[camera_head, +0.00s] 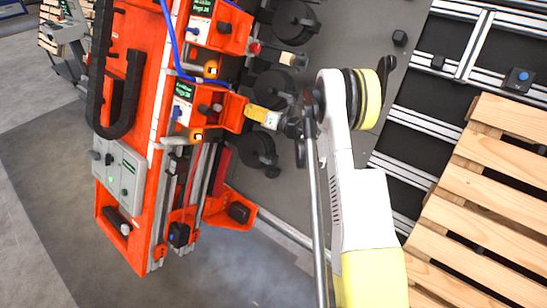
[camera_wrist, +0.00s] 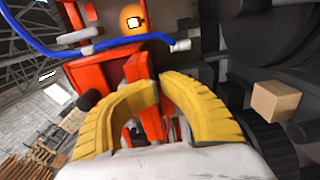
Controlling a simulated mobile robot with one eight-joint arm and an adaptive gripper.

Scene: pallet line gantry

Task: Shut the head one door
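My gripper (camera_head: 262,115) has yellow fingers and is at the right end of an orange head housing (camera_head: 232,107) with a small green-text screen. In the wrist view my gripper (camera_wrist: 160,88) shows two curved yellow fingers with tips close together. A narrow upright orange-red part (camera_wrist: 146,72) shows at and between the tips. I cannot tell whether the fingers grip it or only stand beside it. A second orange head housing (camera_head: 224,30) with a similar screen is above. No label clearly marks which housing is head one, and I cannot make out its door's position.
A blue hose (camera_head: 171,40) runs down to the heads; it also crosses the wrist view (camera_wrist: 60,50). A grey control box (camera_head: 120,173) is on the orange frame's left. Wooden pallets (camera_head: 490,180) lie at the right. A light wooden block (camera_wrist: 278,101) is right of my fingers.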

